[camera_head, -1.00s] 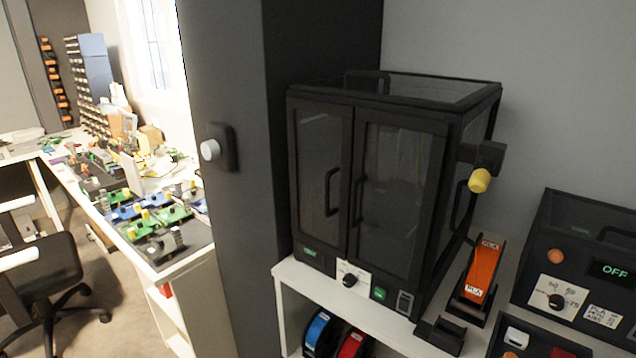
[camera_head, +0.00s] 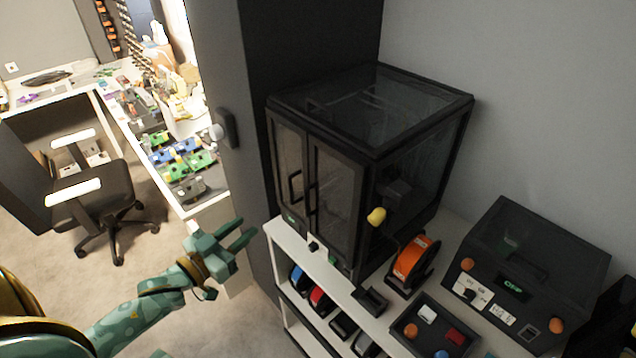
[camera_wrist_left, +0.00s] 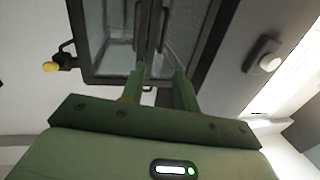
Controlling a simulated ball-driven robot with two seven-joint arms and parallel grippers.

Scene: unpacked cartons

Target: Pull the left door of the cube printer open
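The cube printer (camera_head: 375,110) is a black box with glass panels on a white shelf. Its left door (camera_head: 287,158) looks shut, with a black bar handle (camera_head: 294,187) near the seam between the doors. The right door (camera_head: 335,192) also looks shut. My left gripper (camera_head: 246,230) is in front of the printer, to the left of and below the handles, touching nothing that I can see. In the left wrist view its two fingers (camera_wrist_left: 160,78) are apart and empty, pointing toward the doors, which appear upside down. My right gripper is not in view.
A dark pillar with a round white knob (camera_head: 217,131) stands left of the printer. An orange spool (camera_head: 411,257) and a dark box marked OFF (camera_head: 535,265) stand to the right. A chair (camera_head: 100,195) is at left. The floor before the shelf is clear.

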